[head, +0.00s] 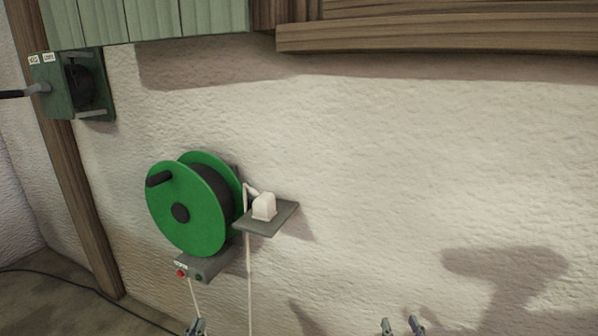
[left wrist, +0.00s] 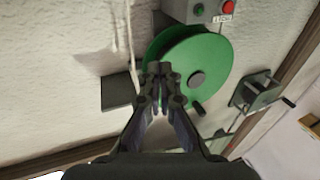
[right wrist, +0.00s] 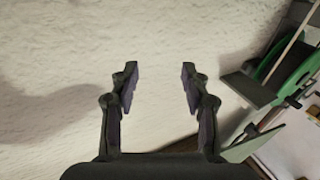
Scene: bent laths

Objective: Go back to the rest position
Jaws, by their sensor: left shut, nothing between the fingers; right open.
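My left gripper (head: 195,326) shows at the bottom edge of the head view, below the green reel. In the left wrist view its fingers (left wrist: 158,72) are together with nothing between them, in front of the reel. My right gripper (head: 402,325) shows at the bottom edge of the head view, right of the reel, before bare wall. In the right wrist view its fingers (right wrist: 157,75) are wide apart and empty. Most of both arms is out of the head view.
A green reel (head: 188,208) with a black crank handle is on the white wall, above a grey box with buttons (head: 207,265). A small shelf (head: 268,219) holds a white block (head: 264,206). A cord hangs by it. A green winch box (head: 76,86) is at upper left. The wall at right is clear.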

